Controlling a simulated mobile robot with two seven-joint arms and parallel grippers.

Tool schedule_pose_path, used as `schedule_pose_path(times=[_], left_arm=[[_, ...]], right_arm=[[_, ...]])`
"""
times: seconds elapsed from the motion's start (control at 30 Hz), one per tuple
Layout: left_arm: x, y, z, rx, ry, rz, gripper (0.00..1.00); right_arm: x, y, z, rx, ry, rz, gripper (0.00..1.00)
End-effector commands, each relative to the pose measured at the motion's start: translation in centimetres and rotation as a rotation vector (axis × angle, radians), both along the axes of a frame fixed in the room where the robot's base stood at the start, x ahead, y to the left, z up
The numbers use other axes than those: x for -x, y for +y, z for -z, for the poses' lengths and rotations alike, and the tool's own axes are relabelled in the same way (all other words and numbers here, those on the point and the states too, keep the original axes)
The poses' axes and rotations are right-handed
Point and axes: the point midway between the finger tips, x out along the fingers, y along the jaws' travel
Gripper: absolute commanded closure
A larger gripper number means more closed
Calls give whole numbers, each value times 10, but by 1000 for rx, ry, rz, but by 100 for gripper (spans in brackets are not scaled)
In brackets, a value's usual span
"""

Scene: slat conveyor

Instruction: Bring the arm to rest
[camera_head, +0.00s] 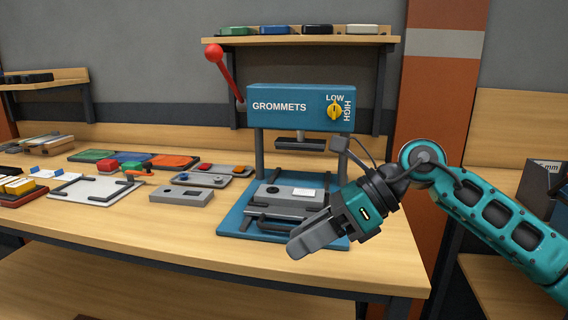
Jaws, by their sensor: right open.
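My right arm comes in from the right, teal with dark joints. My right gripper (300,240) points down and to the left, in front of the blue grommet press (290,108) near the table's front edge. It is open, and I see nothing held in it. It hides part of the press's blue base plate (236,222) and part of the grey fixture on it. My left gripper is not in view.
The press has a red-knobbed lever (225,72) and a yellow dial (335,110). A shelf (300,40) is behind.

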Motion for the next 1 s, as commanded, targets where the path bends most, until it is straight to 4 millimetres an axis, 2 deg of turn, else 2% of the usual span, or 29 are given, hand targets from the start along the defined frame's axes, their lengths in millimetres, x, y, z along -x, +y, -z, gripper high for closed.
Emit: schedule_pose_path(times=[0.03,0.1,0.27,0.43,0.57,0.67,0.8,0.87,1.0], left_arm=[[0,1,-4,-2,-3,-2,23],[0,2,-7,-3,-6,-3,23],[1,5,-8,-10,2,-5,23],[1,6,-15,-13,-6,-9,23],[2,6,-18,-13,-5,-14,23],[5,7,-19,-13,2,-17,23],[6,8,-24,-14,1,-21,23],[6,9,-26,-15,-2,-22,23],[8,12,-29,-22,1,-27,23]], right_arm=[[11,16,2,-107,86,6,60],[21,32,-1,-260,204,35,60],[31,51,-11,-601,506,150,60],[22,41,-11,-930,859,341,60],[9,17,9,-1156,1142,534,60],[2,-8,39,-1313,1360,709,60],[6,-48,99,-1507,1661,990,60],[15,-65,130,-1579,1788,1123,60],[57,-103,205,-1722,2058,1458,60]])
